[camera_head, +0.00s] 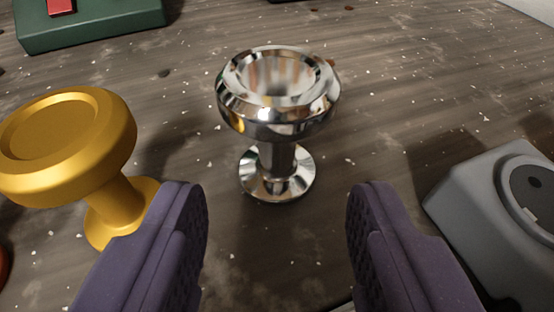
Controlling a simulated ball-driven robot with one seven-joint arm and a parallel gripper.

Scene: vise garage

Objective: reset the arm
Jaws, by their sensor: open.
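My gripper (277,225) shows at the bottom of the view with two dark purple fingers spread wide apart. It is open, and nothing is between the fingertips. A shiny chrome knob-shaped piece (280,120) stands upright on the wooden surface, just beyond the gap between the fingers. It has a wide hollowed head, a short stem and a round foot. My fingers look apart from it.
A gold knob-shaped piece (70,140) stands at left, its foot close to the left finger in the picture. A grey box (495,215) is at right. A green block (95,22) with a red part is at the far left.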

